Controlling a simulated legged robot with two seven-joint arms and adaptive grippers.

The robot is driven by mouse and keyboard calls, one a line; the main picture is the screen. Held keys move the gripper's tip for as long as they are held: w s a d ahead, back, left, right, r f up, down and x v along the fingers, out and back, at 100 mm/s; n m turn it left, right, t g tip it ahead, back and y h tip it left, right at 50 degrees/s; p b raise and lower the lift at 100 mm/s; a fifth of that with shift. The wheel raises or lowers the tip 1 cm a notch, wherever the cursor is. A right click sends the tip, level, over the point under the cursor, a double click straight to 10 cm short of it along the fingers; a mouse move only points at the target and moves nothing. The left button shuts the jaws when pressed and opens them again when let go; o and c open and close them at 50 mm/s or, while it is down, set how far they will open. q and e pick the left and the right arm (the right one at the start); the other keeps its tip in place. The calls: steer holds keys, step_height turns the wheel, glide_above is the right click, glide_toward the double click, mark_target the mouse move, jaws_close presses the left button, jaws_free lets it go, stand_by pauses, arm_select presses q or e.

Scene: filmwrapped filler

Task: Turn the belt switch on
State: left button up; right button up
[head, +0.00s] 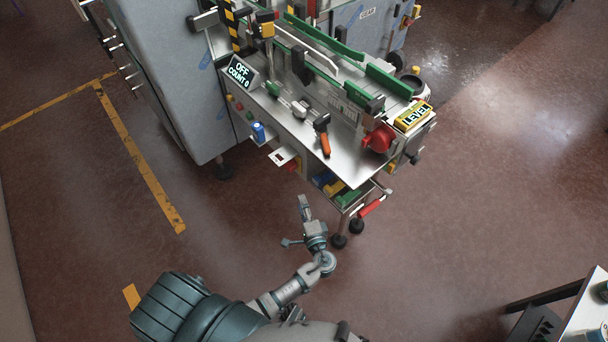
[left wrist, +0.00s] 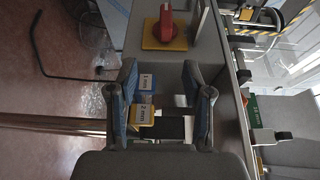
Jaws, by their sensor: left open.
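The belt switch is a red rotary knob on a yellow plate (left wrist: 166,27), set in a grey panel at the top of the left wrist view. In the head view a small red and yellow patch (head: 292,165) under the worktop's front edge looks like it. My left gripper (head: 297,221) is in front of the machine, above the floor. In the left wrist view the left gripper (left wrist: 160,68) is open and empty, its fingers apart and clear of the knob. A display (head: 241,74) on the machine reads OFF, COUNT 0. My right gripper is not in view.
The steel worktop (head: 268,99) carries an orange-handled tool (head: 323,135), a red round part (head: 379,138) and a yellow LEVEL box (head: 412,117). Blue and yellow bins (left wrist: 143,114) sit below it. A grey cabinet (head: 160,60) stands left. Floor in front is clear.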

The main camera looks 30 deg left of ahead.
mark_target(287, 164)
arm_select(q)
steer(key=x, duration=1.1)
steer(key=r+x, duration=0.1)
steer(key=x, duration=0.5)
steer(key=shift+w+a, duration=0.1)
steer(key=shift+a, duration=0.2)
steer(key=shift+w+a+f, duration=0.1)
steer(key=shift+a+f, duration=0.05)
steer(key=shift+a, duration=0.3)
steer(key=shift+d, duration=0.4)
jaws_close()
